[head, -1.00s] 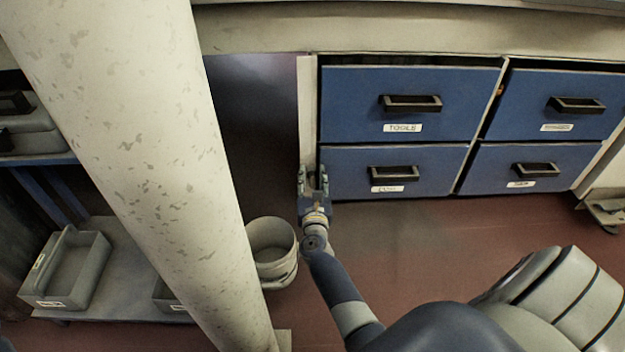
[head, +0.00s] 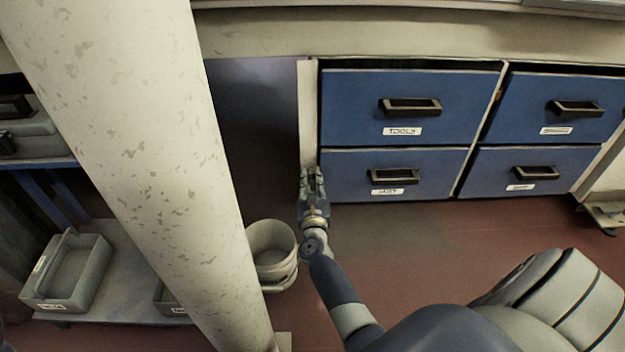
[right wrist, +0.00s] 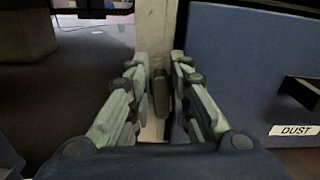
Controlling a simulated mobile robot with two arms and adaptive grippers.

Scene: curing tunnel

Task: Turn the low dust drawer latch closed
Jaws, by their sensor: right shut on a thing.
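The dust drawer (head: 435,178) is the lower left blue drawer of the cabinet, and it looks shut. Its front fills the right side of the right wrist view (right wrist: 245,75), with a label reading DUST. The latch (right wrist: 161,93) is a small dark upright piece on the pale post left of the drawer. My right gripper (head: 312,178) is at that post, low beside the drawer's left edge. The head view hides the latch behind the gripper. My left gripper is not in view.
A pale speckled column (head: 150,130) slants across the left. A bucket (head: 271,245) stands on the floor left of my right forearm. Grey bins (head: 70,275) sit on a low shelf at far left. Floor before the drawers is mostly clear.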

